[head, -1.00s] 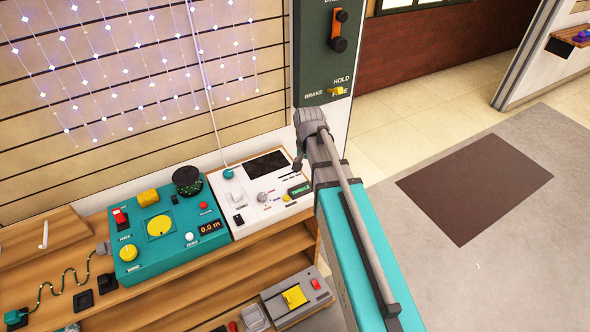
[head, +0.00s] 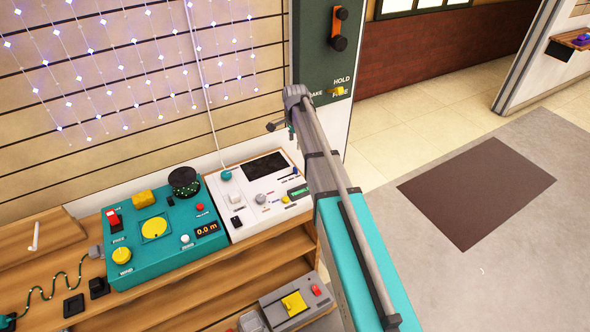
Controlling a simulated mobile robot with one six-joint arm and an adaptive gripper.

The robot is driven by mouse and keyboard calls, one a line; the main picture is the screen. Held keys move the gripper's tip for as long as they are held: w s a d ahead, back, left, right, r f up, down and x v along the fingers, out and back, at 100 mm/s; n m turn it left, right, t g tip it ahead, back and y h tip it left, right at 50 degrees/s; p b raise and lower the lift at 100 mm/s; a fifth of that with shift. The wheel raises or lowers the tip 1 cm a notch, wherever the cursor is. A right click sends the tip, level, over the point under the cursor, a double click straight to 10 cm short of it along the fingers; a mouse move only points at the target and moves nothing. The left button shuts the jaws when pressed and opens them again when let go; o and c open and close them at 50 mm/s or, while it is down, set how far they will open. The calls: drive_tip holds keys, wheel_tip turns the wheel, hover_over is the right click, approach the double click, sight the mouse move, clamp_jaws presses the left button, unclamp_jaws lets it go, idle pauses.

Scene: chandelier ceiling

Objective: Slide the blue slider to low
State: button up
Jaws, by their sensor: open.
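A white control panel (head: 222,199) with a dark screen, knobs, a black switch and several small controls lies on the wooden bench at the middle. My gripper (head: 274,125) is at the end of my arm, above and beyond the panel's right side, in front of the wall. It is open, appears empty and is clear of the panel. My forearm hides part of the panel's right edge.
A teal panel (head: 134,271) with a yellow dial stands left of the white panel. A grey box (head: 270,307) sits on the lower shelf. The floor to the right is clear.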

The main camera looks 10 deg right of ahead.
sight(295, 168)
drive_tip(key=shift+f, duration=0.15)
wheel_tip(295, 168, down, 14)
drive_tip(key=b, duration=1.3)
drive_tip(key=shift+r+b, duration=0.25)
drive_tip(key=shift+b, duration=0.15)
clamp_jaws()
idle(0.3)
